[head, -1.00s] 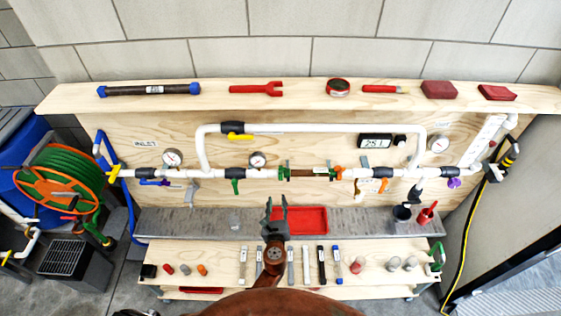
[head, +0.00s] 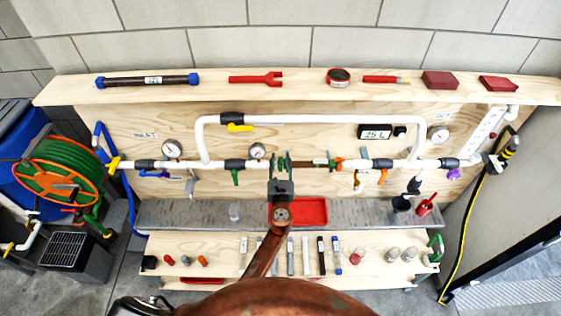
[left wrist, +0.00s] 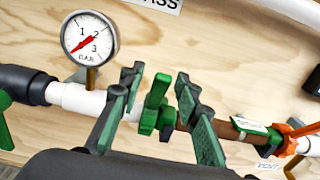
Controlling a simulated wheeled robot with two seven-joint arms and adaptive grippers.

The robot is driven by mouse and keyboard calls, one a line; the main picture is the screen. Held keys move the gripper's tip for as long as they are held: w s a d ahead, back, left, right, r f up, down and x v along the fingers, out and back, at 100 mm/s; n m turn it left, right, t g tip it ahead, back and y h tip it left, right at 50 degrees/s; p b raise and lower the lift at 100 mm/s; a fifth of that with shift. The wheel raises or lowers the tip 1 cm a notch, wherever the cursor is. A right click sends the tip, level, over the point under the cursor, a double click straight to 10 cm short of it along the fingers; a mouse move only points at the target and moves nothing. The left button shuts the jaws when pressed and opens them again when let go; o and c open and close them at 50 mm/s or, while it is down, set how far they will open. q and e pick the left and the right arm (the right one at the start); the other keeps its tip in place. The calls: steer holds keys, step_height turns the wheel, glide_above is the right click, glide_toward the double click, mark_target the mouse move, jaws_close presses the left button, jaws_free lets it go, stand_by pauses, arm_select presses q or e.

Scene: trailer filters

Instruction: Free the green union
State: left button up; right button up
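The green union (left wrist: 155,105) is a winged green fitting. It joins the white pipe (left wrist: 85,100) on its left to the brown filter pipe (left wrist: 225,132) on its right. My left gripper (left wrist: 158,90) is open, with one finger on each side of the union and visible gaps between them. In the head view the left gripper (head: 280,160) reaches up to the pipe line and its fingers mostly hide the union. An orange union (left wrist: 292,135) sits at the filter's right end, beside a green-edged tag (left wrist: 248,127). My right gripper is not in view.
A pressure gauge (left wrist: 88,38) stands left of the union, above the pipe. A red tray (head: 310,211) lies on the grey ledge below. Small parts and markers line the lower wooden shelf (head: 215,246). A top shelf (head: 215,90) holds tools.

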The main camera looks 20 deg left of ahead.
arm_select(q)
jaws_close()
stand_by(0.3)
stand_by(0.5)
